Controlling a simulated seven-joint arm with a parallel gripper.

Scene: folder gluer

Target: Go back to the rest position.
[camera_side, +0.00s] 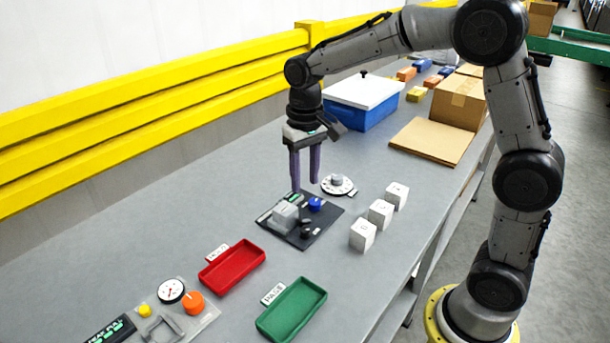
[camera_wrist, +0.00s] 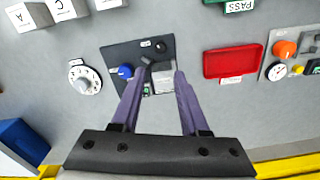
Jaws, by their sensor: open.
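My gripper (camera_side: 305,186) points down with its two purple fingers apart and nothing between them. It hangs above the far edge of a dark panel (camera_side: 323,224) on the grey table. The panel carries a grey block (camera_side: 285,216), a blue knob (camera_side: 315,203) and a small black knob (camera_side: 306,233). In the wrist view the open fingers (camera_wrist: 162,70) reach over this panel (camera_wrist: 117,52) and partly hide it. The blue knob (camera_wrist: 125,71) shows left of the fingers there.
A dial (camera_side: 338,185) and several white lettered cubes (camera_side: 380,213) stand to the right. A red tray (camera_side: 232,268) and green tray (camera_side: 292,310) lie nearer. A blue box with white lid (camera_side: 362,100) and cardboard box (camera_side: 459,101) stand behind. A yellow rail (camera_side: 150,95) borders the table.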

